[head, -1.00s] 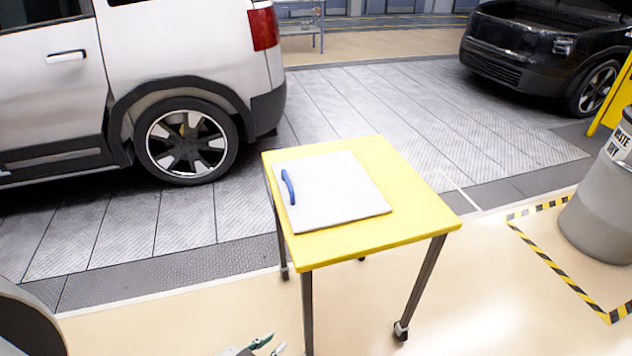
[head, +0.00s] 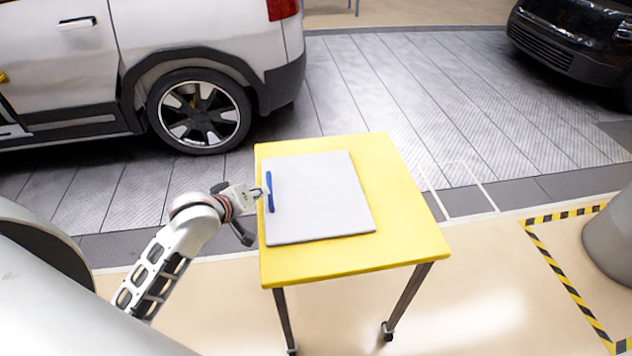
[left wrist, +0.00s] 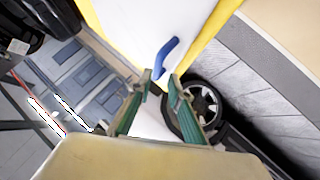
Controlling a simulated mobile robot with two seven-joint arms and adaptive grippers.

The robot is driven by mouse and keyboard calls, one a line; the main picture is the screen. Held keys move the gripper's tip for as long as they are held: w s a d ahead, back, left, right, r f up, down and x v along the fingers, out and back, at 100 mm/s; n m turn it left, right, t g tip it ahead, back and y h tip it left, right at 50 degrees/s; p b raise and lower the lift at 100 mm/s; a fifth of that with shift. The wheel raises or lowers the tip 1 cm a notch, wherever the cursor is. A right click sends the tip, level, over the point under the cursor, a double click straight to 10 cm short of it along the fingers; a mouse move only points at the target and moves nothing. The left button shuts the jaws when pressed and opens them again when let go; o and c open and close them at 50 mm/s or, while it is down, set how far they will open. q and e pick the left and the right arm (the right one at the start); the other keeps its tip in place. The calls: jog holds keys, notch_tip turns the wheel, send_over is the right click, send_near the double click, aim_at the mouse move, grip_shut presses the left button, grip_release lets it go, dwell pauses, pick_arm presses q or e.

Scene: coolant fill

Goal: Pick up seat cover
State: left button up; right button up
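The seat cover (head: 322,200) is a flat, light grey-white panel lying on a yellow table (head: 408,225). A blue handle (head: 270,191) stands along its left edge. My left gripper (head: 264,192) is at the handle's left side, pointing right toward it. In the left wrist view the green-padded fingers of my left gripper (left wrist: 161,76) are apart with nothing between them. The blue handle (left wrist: 166,57) lies just beyond the fingertips, in front of the white seat cover (left wrist: 160,14). I cannot tell whether a finger touches it. My right gripper is not in view.
A white vehicle (head: 200,45) stands behind the table at left and a black vehicle (head: 570,42) at the back right. A grey drum (head: 610,245) stands at the right by yellow-black floor tape (head: 565,280). The floor right of the table is clear.

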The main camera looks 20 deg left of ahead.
aim_at(269, 187)
pick_arm(q)
jog(key=shift+w+f, duration=0.15)
jog(key=shift+w, duration=0.6)
jog(key=shift+x, duration=3.2)
jog(key=shift+s+d+f, duration=0.1)
jog(key=shift+c, duration=0.3)
grip_shut()
